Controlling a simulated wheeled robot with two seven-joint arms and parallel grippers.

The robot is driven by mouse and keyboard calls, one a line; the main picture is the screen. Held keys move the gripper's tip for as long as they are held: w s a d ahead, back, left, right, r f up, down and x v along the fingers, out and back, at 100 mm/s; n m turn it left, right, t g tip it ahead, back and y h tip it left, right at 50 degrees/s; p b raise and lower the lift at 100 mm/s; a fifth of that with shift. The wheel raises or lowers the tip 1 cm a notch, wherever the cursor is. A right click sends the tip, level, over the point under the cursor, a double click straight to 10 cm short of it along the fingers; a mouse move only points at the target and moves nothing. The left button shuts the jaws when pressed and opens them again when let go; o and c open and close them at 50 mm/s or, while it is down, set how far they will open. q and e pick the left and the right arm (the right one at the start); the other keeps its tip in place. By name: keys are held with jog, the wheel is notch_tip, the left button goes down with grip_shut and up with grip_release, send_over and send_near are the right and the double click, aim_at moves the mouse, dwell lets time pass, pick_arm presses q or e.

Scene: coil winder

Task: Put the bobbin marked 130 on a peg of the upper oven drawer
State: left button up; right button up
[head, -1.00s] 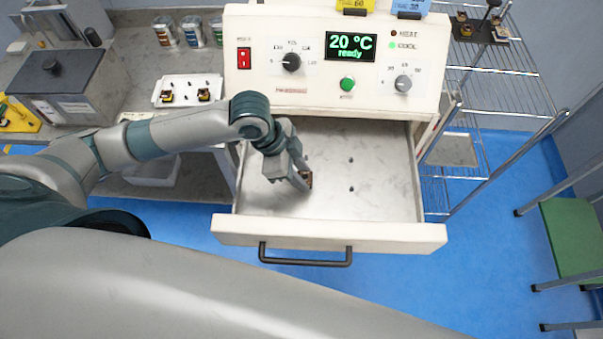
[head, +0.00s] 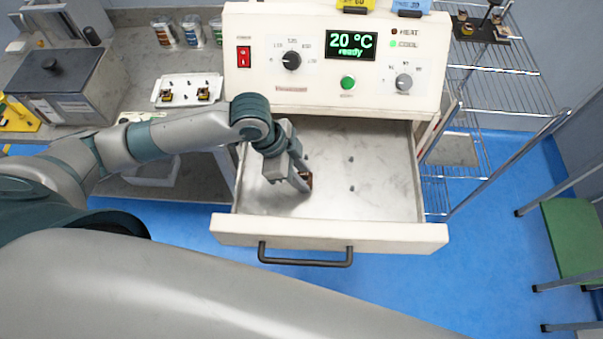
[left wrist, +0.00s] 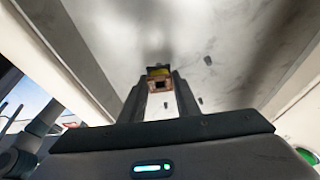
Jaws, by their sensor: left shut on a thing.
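The upper oven drawer (head: 385,205) is pulled open below the control panel, with small dark pegs on its floor, one of them a free peg (head: 351,188). My left gripper (head: 304,183) is inside the drawer, low over its left half, shut on a small bobbin (head: 309,179). In the left wrist view the bobbin (left wrist: 158,78) shows yellow and brown between the two fingers, and two pegs (left wrist: 207,60) stand free to its right. The bobbin's number cannot be read, and whether it sits on a peg is hidden. My right gripper is not in view.
The oven panel (head: 330,75) reads 20 °C ready. A white tray (head: 178,103) with two bobbins and pegs stands on the left bench. The drawer front with its handle (head: 305,262) sticks out toward me. A wire rack (head: 490,100) stands right; the drawer's right half is clear.

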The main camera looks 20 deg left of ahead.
pick_arm(q)
jog(key=shift+f, duration=0.85)
jog(key=o, duration=1.1)
jog(key=b+v, duration=0.3)
jog(key=v, duration=1.4)
jog(key=shift+a+r, duration=0.15)
